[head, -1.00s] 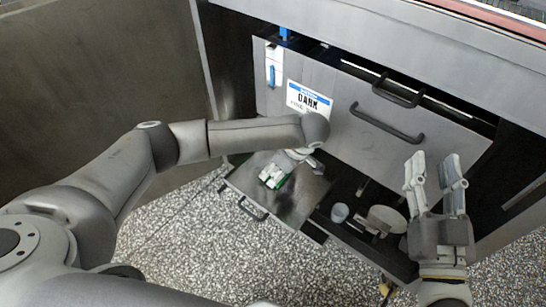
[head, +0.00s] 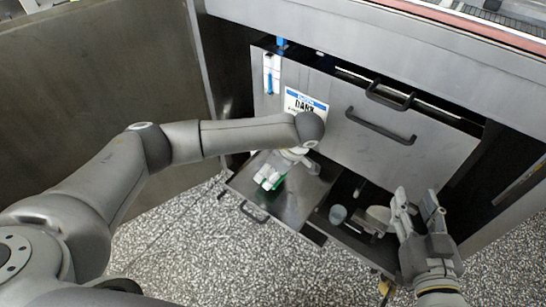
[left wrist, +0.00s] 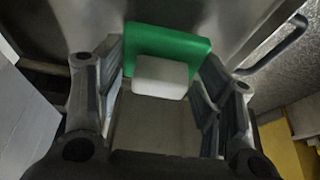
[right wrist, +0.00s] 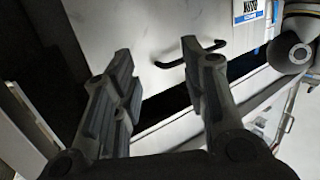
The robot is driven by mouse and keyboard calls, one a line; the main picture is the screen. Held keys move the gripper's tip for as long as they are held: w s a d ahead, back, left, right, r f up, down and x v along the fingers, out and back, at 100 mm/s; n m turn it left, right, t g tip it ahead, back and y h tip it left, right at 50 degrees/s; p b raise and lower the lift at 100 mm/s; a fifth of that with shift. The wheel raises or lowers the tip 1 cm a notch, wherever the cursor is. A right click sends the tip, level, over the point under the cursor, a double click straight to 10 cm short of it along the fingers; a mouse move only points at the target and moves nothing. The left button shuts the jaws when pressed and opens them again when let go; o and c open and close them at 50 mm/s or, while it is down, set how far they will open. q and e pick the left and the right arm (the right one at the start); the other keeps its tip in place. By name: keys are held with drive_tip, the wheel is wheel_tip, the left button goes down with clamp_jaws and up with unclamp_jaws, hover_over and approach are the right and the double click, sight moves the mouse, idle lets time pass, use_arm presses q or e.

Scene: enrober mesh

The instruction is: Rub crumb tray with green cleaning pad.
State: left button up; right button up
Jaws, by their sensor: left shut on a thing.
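The crumb tray (head: 303,203) is a flat metal tray pulled out low in front of the machine. Its visible surface looks mostly grey. My left gripper (head: 268,175) is over the tray and shut on the green cleaning pad (left wrist: 170,42) by its white block (left wrist: 160,76). In the head view a green edge of the pad (head: 279,188) shows at the tray surface; whether it touches cannot be told for sure. My right gripper (head: 416,198) is open and empty, right of the tray; its spread fingers show in the right wrist view (right wrist: 162,65).
The machine's grey panel (head: 370,150) with dark handles stands behind the tray. The speckled floor (head: 190,245) in front is clear.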

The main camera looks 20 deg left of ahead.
use_arm(q)
drive_tip(key=shift+r+p, duration=0.35)
drive_tip(key=shift+r, duration=0.35)
drive_tip(key=shift+r+p, duration=0.4)
drive_tip(key=shift+r, duration=0.25)
drive_tip(key=shift+r+p, duration=0.35)
drive_tip(key=shift+r, duration=0.2)
drive_tip(key=shift+r+p, duration=0.4)
drive_tip(key=shift+r, duration=0.25)
use_arm(e)
drive_tip(key=s+d+f+g+h, duration=0.2)
drive_tip(key=s+d+f+g, duration=0.2)
drive_tip(key=s+f+g, duration=0.4)
drive_tip(key=shift+s+f+m+h, duration=0.3)
drive_tip(key=shift+s+f, duration=0.7)
drive_tip(key=shift+f, duration=0.75)
drive_tip(key=shift+d, duration=0.1)
